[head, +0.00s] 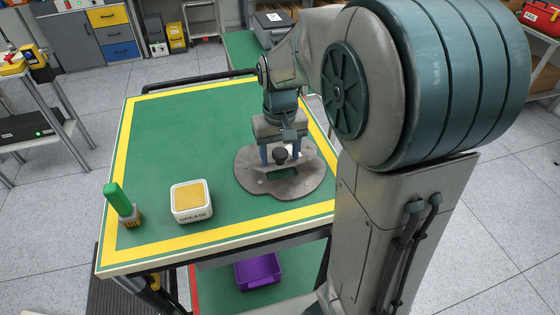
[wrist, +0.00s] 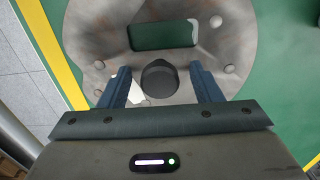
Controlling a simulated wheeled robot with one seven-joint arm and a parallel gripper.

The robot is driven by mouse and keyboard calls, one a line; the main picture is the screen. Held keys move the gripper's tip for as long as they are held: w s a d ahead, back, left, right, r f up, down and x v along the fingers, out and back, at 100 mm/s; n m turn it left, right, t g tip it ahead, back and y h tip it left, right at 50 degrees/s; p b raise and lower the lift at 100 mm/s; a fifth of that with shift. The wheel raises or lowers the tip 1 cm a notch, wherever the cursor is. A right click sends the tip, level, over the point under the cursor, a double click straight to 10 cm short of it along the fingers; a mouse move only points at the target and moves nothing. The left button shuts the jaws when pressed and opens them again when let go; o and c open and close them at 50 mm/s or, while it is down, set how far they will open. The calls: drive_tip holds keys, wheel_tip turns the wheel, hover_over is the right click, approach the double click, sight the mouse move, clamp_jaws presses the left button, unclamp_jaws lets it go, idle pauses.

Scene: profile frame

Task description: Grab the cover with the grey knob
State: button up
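The cover (head: 250,178) is a flat, worn grey plate with a rounded, irregular outline and a rectangular opening that shows green. It lies on the right part of the green table; the wrist view also shows it (wrist: 100,30). Its dark grey knob (wrist: 160,79) stands up from the plate and also shows in the head view (head: 280,156). My gripper (head: 283,153) is over the cover. In the wrist view, its two blue fingers (wrist: 160,82) are open, one on each side of the knob, with a visible gap on both sides.
A white tub marked GREASE with a yellow top (head: 191,202) stands left of the cover. A green-handled brush (head: 122,204) is at the table's front left. The green table (head: 175,135) has a yellow border and is clear behind them. A purple bin (head: 258,271) sits on a lower shelf.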

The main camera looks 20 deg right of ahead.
sight(278, 153)
clamp_jaws()
drive_tip(key=shift+r, duration=0.1)
drive_tip(key=shift+r, duration=0.45)
drive_tip(key=r, duration=0.3)
drive_tip(key=shift+s+a+r, duration=0.15)
drive_tip(key=shift+a+r, duration=0.1)
drive_tip(key=shift+a, duration=0.05)
drive_tip(key=s+a+r+b, duration=0.1)
drive_tip(key=s+a+r, duration=0.5)
drive_tip(key=a, duration=0.2)
drive_tip(key=shift+s+a+r+b, duration=0.25)
drive_tip(key=shift+s+a+b, duration=0.05)
drive_tip(key=shift+s+a, duration=0.1)
